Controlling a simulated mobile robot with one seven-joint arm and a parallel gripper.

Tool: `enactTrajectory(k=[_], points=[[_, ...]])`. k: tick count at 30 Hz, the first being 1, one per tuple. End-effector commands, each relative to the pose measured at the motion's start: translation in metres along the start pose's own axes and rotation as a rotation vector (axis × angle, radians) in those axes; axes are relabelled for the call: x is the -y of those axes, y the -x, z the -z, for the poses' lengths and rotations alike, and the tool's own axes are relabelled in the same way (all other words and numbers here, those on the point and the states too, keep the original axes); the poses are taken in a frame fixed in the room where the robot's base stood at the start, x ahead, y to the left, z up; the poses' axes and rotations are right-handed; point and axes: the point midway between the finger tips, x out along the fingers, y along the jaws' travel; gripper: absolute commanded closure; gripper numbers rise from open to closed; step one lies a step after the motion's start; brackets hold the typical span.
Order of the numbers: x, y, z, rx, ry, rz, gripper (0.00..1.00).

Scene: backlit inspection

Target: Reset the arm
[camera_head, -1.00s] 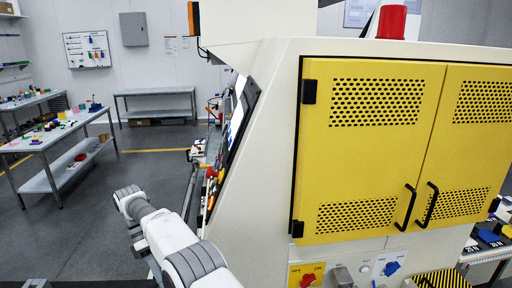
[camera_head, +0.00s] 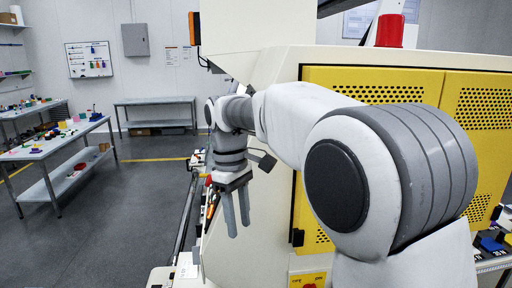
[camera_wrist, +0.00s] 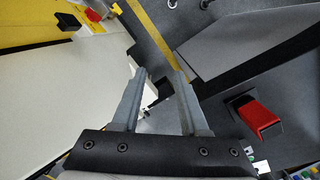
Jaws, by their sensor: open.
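My gripper (camera_head: 237,214) hangs pointing down at the left side of the cream machine (camera_head: 265,225) in the head view. Its two grey fingers are apart with nothing between them. In the wrist view my gripper (camera_wrist: 157,82) shows the same two spread fingers, empty, with floor and part of the machine beyond them. My arm is raised and bent across the front of the machine, covering much of its yellow doors (camera_head: 373,85).
A red cylinder (camera_head: 390,31) stands on top of the machine. Workbenches with small coloured items (camera_head: 55,143) stand at the left, and an emptier bench (camera_head: 157,103) is at the back. Open grey floor (camera_head: 110,215) lies between. A red object (camera_wrist: 257,117) shows in the wrist view.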

Motion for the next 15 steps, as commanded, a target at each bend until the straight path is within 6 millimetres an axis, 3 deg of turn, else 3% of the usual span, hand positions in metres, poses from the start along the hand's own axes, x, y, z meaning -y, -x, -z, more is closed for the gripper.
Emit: enactTrajectory(k=[1, 7, 15], points=[[-0.001, 0.006, -0.018, -0.029, -0.05, -0.015, 0.56], [0.003, 0.017, -0.077, -0.133, -0.242, -0.062, 0.56], [0.02, 0.011, -0.154, -0.278, -0.504, -0.12, 0.56]])
